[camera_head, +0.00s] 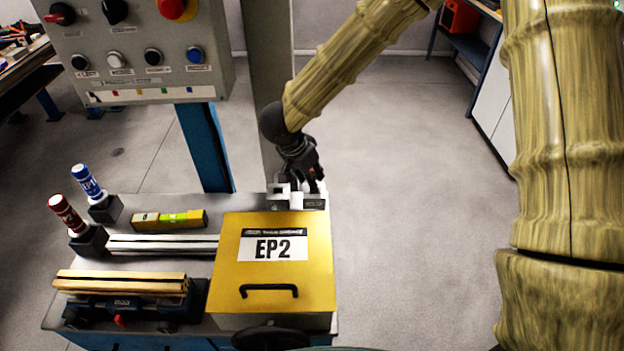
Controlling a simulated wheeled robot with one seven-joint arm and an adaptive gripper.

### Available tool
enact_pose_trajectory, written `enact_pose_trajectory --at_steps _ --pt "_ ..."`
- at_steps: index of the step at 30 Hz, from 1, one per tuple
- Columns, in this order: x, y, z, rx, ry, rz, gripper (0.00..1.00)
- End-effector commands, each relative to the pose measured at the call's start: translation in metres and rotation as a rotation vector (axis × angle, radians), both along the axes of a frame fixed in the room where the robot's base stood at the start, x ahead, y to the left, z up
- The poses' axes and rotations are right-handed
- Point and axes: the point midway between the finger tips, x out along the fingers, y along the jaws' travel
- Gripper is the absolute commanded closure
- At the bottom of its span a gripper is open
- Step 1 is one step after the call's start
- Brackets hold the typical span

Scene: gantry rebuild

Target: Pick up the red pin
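A small red patch and a white bit show at the fingers. I cannot tell what they belong to, or whether the fingers are open or touching anything.
A similar blue cylinder (87,182) stands behind the red one. A yellow EP2 box (232,262) with a black handle fills the bench's front right. A spirit level (169,219), pale bars (163,243) and a vise (140,307) lie left. A control panel (140,45) overhangs behind.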

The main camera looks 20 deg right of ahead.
Motion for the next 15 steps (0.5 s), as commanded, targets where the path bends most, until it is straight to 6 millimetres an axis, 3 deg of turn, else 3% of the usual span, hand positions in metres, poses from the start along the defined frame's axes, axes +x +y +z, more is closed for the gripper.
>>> enact_pose_trajectory --at_steps 8,15 --pt "0.000 0.000 0.010 0.001 -0.002 -0.001 1.00" --pt "0.000 0.000 0.046 0.001 -0.004 -0.002 1.00"
